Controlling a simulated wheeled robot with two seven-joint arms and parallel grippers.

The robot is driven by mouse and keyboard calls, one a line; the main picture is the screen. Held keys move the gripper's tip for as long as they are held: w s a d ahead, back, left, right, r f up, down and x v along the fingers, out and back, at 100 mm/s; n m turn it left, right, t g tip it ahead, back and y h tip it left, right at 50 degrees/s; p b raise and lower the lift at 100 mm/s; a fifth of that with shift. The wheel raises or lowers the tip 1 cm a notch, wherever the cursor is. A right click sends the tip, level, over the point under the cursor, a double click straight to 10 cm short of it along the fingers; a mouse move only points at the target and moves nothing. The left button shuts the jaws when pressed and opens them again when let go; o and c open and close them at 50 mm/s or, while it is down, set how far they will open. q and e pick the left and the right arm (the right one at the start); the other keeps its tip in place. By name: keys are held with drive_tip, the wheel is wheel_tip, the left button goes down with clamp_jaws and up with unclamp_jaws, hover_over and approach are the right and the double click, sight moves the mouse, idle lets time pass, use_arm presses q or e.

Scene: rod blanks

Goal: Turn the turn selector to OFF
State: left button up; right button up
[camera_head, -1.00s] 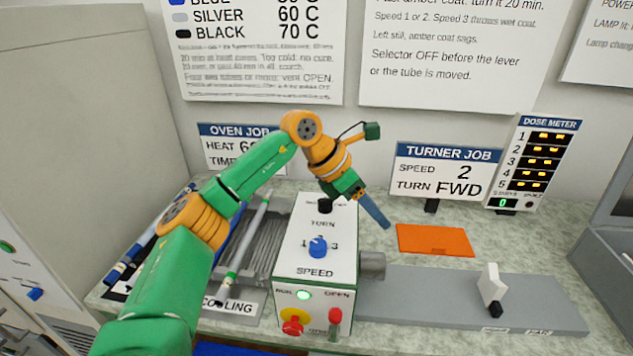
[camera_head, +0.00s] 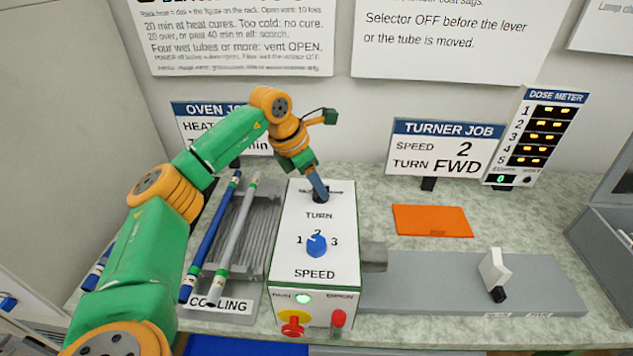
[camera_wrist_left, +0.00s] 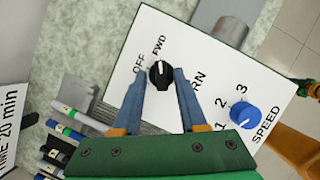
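The turn selector (camera_wrist_left: 160,75) is a black round knob on the white top of the turner box (camera_wrist_left: 205,55). In the left wrist view its white mark points towards FWD, with OFF printed to the left. In the head view the selector (camera_head: 319,197) is partly hidden by my left gripper. My left gripper (camera_wrist_left: 160,80) is open, its two blue-grey fingers on either side of the knob with small gaps showing. In the head view the left gripper (camera_head: 320,190) reaches down to the box from behind. My right gripper is not in view.
The blue speed knob (camera_head: 317,245) sits in front of the selector. A red lever (camera_head: 338,318) and a yellow-and-red button (camera_head: 293,325) are on the box front. The cooling rack (camera_head: 265,215) holds rods at left. An orange pad (camera_head: 432,220) lies at right.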

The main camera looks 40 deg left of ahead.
use_arm(q)
drive_tip(key=shift+d, duration=0.1)
drive_tip(key=c, duration=0.3)
clamp_jaws()
drive_tip(key=n, duration=0.2)
drive_tip(key=n+y, duration=0.1)
drive_tip(key=n, duration=0.1)
drive_tip(key=n+y, duration=0.1)
drive_tip(key=n, duration=0.1)
drive_tip(key=shift+s+d+t+b, duration=0.1)
drive_tip(key=shift+d+t+b, duration=0.2)
drive_tip(key=shift+t, duration=0.1)
drive_tip(key=n+y, duration=0.1)
drive_tip(key=n, duration=0.1)
drive_tip(key=n+y, duration=0.1)
drive_tip(key=n, duration=0.2)
drive_tip(key=shift+d+r+g, duration=0.1)
drive_tip(key=shift+d+g, duration=0.05)
drive_tip(key=shift+g, duration=0.15)
drive_tip(key=shift+n+y, duration=0.3)
drive_tip(key=shift+n, duration=0.2)
drive_tip(key=o, duration=0.5)
unclamp_jaws()
